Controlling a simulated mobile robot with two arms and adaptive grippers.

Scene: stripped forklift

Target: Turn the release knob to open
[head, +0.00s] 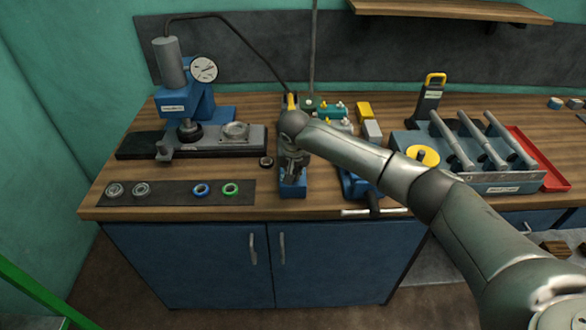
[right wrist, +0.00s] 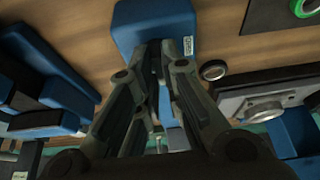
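My right gripper (head: 293,172) points down over a narrow blue device (head: 292,190) near the front of the workbench. It hides most of the device in the head view. In the right wrist view the fingertips (right wrist: 160,50) are close together just over the labelled blue block (right wrist: 150,22) of that device. A dark narrow part shows between them; I cannot tell whether they grip it. I cannot make out the release knob for certain; it may be hidden by the gripper. My left gripper is not in view.
A blue press (head: 178,100) with a gauge stands at the left, behind a dark mat (head: 168,198) with several rings. A small dark ring (head: 266,162) lies left of the gripper. A blue vise (head: 360,185) and a blue rack (head: 497,182) with metal cylinders stand to the right.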

